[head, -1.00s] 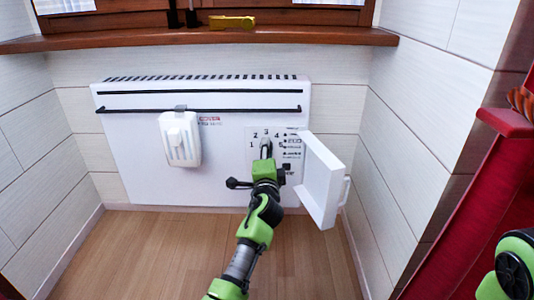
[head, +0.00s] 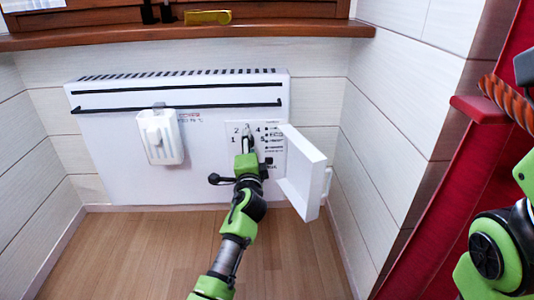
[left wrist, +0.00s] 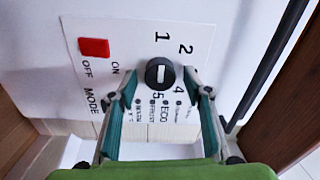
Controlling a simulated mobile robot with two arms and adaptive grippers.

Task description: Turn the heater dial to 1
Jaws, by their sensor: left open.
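The white heater (head: 105,150) hangs on the wall under the sill. Its dial (left wrist: 160,72) is a round black knob with a pale bar across its face. In the left wrist view 1, 2, 4 and 5 show around it; 3 is not visible. My left gripper (left wrist: 160,95) is open, with one finger on each side of the dial; I cannot tell whether they touch it. In the head view my left gripper (head: 248,142) covers the dial. My right arm shows at the right edge, but its gripper is out of view.
A white cover door (head: 303,172) stands open right of the dial panel. A white box (head: 160,137) hangs on the heater's front rail. A red switch (left wrist: 94,47) marked ON and OFF is near the dial. The wooden floor (head: 135,250) in front is clear.

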